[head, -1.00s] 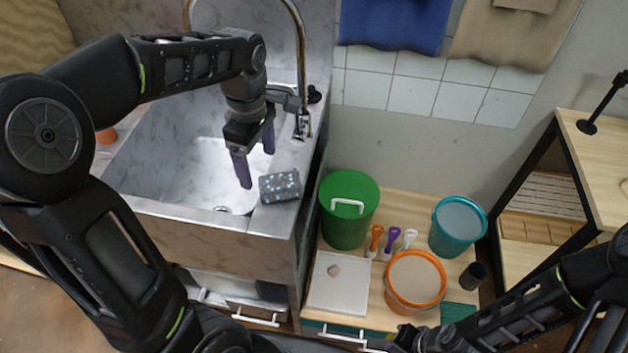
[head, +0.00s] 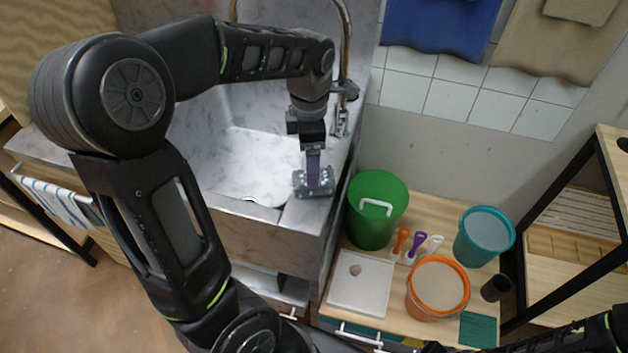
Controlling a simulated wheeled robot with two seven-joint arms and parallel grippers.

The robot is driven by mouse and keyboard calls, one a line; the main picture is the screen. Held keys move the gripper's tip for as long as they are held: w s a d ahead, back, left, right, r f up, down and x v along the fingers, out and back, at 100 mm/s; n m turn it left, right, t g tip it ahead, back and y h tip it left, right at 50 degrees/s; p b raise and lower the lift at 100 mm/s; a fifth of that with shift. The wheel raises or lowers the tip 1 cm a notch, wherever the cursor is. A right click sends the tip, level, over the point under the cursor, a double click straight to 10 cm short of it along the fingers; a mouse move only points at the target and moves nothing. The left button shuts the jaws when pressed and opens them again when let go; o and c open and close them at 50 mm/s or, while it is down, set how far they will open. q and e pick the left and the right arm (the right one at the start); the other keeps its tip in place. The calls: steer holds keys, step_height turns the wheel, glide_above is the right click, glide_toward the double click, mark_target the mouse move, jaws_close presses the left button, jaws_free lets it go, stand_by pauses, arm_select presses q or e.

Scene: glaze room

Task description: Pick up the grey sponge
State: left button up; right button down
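The grey sponge (head: 300,190), speckled with light dots, sits on the marble rim at the front right corner of the sink. My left gripper (head: 314,182) points down right over it. Its purple fingers line up one behind the other and overlap the middle of the sponge, with sponge showing on both sides. I cannot tell whether they are closed on it; the far finger is hidden. Only a dark bit of my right gripper (head: 433,347) shows at the bottom edge, and its fingers are not clear.
The sink (head: 250,215) has a curved metal tap (head: 347,60) behind the gripper. Right of it, a low wooden bench holds a green bucket (head: 376,225), an orange tub (head: 438,300), a teal bucket (head: 484,245) and a white slab (head: 360,290).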

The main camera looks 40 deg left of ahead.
arm_select(q)
steer(key=shift+f, duration=0.95)
step_height(320, 180, down, 5)
steer(key=shift+f+p, duration=0.1)
steer(key=shift+p, duration=0.55)
steer(key=shift+s, duration=0.1)
steer(key=shift+c, duration=0.4)
steer(key=c, duration=1.5)
steer(key=shift+r+b, duration=0.55)
steer(key=shift+r, duration=4.5)
